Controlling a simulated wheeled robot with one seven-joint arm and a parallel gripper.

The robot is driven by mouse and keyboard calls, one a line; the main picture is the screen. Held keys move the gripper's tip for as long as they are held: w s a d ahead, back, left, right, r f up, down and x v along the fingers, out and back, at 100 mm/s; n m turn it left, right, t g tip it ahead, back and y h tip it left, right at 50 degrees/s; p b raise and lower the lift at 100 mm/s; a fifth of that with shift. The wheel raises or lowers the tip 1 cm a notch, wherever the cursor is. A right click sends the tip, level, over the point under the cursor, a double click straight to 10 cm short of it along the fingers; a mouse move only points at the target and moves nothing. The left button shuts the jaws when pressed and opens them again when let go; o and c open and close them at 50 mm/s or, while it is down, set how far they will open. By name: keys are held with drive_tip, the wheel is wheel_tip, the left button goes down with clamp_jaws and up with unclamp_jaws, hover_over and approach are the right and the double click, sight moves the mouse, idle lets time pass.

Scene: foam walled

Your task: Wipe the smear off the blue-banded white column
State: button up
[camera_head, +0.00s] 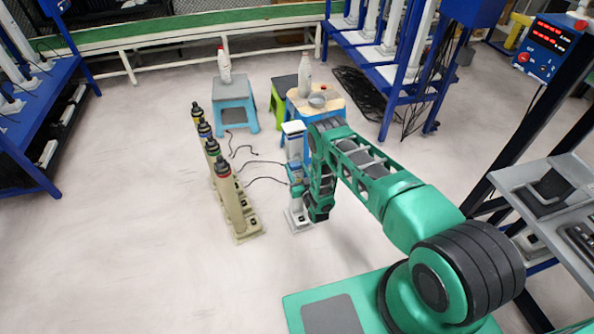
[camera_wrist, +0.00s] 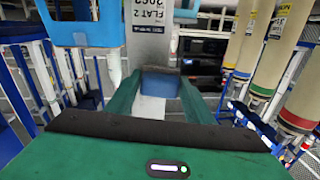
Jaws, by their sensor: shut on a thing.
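The blue-banded white column (camera_head: 293,150) stands upright on a pale base in the middle of the head view. My gripper (camera_head: 303,189) is low beside its right side, with the dark wrist partly hiding it. In the wrist view my gripper's two green fingers (camera_wrist: 157,98) are closed on a blue block (camera_wrist: 160,83) with a dark grey upper edge. A pale upright face with printed letters, seemingly the column (camera_wrist: 143,30), rises just beyond the block. I cannot tell whether the block touches it. I cannot make out the smear in either view.
A row of beige cylinders with dark tops (camera_head: 233,200) stands close left of the column. Behind are a blue stool (camera_head: 235,92) and a wooden-topped stool (camera_head: 330,103), both bearing bottles. Cables lie on the floor. Open floor spreads to the left.

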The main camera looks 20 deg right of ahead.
sight(292, 157)
drive_tip(key=shift+r, duration=0.7)
drive_tip(key=shift+w+d, duration=0.15)
drive_tip(key=shift+d, duration=0.85)
drive_tip(key=shift+w+d, duration=0.15)
drive_tip(key=shift+d, duration=0.85)
drive_tip(key=shift+w+r, duration=0.1)
drive_tip(key=shift+r, duration=0.75)
drive_tip(key=shift+a, duration=2.05)
drive_tip(key=shift+s, duration=0.25)
drive_tip(key=shift+s+d, duration=0.15)
drive_tip(key=shift+s, duration=1.35)
drive_tip(key=shift+s+d, duration=0.15)
drive_tip(key=shift+s, duration=1.3)
